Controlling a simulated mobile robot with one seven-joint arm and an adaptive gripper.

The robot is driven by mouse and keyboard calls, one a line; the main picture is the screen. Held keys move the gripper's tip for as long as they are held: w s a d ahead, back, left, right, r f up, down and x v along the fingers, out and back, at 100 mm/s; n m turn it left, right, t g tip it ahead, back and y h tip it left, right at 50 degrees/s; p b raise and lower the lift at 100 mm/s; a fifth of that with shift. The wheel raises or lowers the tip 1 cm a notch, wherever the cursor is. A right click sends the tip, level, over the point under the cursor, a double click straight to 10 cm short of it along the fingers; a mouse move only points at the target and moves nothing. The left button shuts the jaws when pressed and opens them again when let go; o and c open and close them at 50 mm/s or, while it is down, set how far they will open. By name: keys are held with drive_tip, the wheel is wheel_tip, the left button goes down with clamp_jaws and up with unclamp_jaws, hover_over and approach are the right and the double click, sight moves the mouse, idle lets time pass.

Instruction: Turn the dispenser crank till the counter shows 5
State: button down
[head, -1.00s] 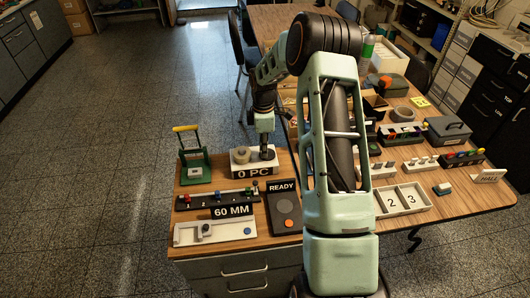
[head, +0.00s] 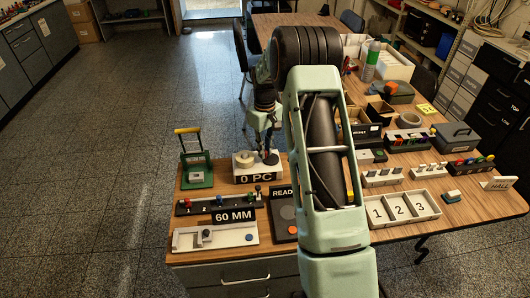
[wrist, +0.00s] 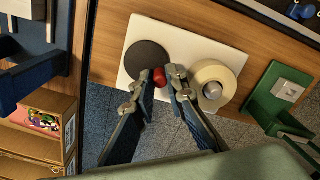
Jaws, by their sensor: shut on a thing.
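The dispenser (head: 240,176) is a white box on the left part of the table, with a counter plate (head: 256,178) on its front reading "0 PC". On its top are a beige tape roll (wrist: 214,84) and a dark round crank disc (wrist: 146,58) with a red knob (wrist: 159,76) near its edge. My gripper (wrist: 160,80) is shut on the red knob, one finger on each side. In the head view my gripper (head: 270,155) is over the right part of the box, and the knob is hard to make out there.
A green press with a yellow handle (head: 187,130) stands left of the dispenser. A "60 MM" slider panel (head: 232,216) and a "READY" panel (head: 284,207) lie in front. Numbered trays (head: 400,208) and other fixtures crowd the table to the right.

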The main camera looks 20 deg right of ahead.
drive_tip(key=m, duration=0.3)
drive_tip(key=shift+w+d+m, duration=0.15)
drive_tip(key=shift+w+m, duration=0.15)
drive_tip(key=shift+w, duration=0.05)
drive_tip(key=m, duration=0.3)
drive_tip(key=shift+w+d+m+b, duration=0.2)
drive_tip(key=shift+d+m+b, duration=0.1)
drive_tip(key=shift+b, duration=0.05)
drive_tip(key=m, duration=0.4)
drive_tip(key=shift+w+d+m, duration=0.1)
drive_tip(key=shift+d+m, duration=0.2)
drive_tip(key=shift+d, duration=0.1)
drive_tip(key=shift+d+m, duration=0.2)
drive_tip(key=shift+m, duration=0.8)
drive_tip(key=shift+d+m, duration=0.15)
drive_tip(key=shift+m, duration=0.85)
drive_tip(key=shift+m, duration=0.3)
drive_tip(key=c, duration=1.9)
unclamp_jaws()
drive_tip(key=shift+c, duration=0.2)
drive_tip(key=shift+r, duration=0.1)
